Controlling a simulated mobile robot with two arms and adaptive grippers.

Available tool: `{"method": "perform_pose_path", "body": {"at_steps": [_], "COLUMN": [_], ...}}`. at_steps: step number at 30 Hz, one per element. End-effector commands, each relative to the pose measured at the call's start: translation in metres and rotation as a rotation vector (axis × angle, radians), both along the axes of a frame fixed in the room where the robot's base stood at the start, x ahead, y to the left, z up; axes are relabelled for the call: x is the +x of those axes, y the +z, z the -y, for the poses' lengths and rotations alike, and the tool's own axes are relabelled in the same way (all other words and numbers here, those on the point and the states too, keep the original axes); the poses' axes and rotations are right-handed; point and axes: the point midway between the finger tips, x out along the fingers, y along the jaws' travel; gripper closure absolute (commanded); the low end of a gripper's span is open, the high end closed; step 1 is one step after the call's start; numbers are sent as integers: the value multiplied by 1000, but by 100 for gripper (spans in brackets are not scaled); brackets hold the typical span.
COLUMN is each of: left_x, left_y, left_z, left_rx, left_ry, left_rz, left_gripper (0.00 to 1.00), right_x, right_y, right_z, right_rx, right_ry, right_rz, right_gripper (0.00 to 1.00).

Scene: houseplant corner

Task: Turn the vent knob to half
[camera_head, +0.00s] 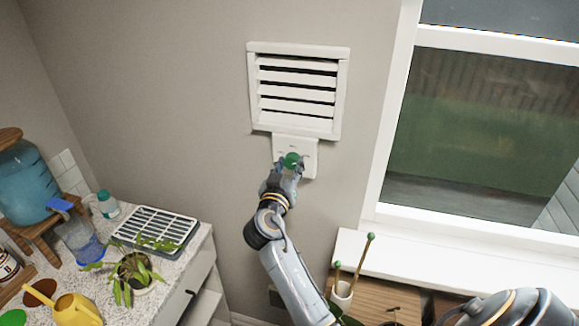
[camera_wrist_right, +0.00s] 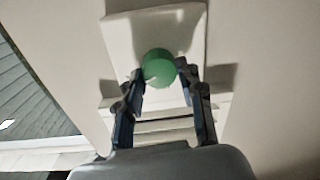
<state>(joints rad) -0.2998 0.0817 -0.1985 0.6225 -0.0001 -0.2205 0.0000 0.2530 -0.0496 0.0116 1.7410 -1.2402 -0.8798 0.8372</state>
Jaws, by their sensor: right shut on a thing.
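The vent knob (camera_head: 291,160) is round and green, on a white control plate (camera_head: 309,158) under the slatted wall vent (camera_head: 299,90). My right gripper (camera_head: 287,170) is at the knob and shut on it. In the right wrist view the knob (camera_wrist_right: 159,67) sits between the two fingertips of the right gripper (camera_wrist_right: 162,88). The knob's pointer and the small marks on the plate are too small or hidden to read. The vent slats look tilted with dark gaps between them. My left gripper is not in view.
A window (camera_head: 490,140) with a white sill is to the right. A counter at the left holds a seed tray (camera_head: 155,230), a potted plant (camera_head: 135,270), a yellow watering can (camera_head: 75,310) and a blue water jug (camera_head: 25,185). The wall around the vent is clear.

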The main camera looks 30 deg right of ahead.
Motion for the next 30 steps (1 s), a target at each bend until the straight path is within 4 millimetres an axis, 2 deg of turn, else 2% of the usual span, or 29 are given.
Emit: {"method": "perform_pose_path", "body": {"at_steps": [14,30], "left_x": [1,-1], "left_y": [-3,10], "left_z": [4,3], "left_rx": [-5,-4], "left_ry": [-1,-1], "left_rz": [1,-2], "left_gripper": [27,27], "right_x": [1,2], "right_y": [1,3], "right_z": [1,0], "right_rx": [-249,-572], "right_ry": [-4,-5], "right_rz": [-288,-666], "right_gripper": [94,94]}}
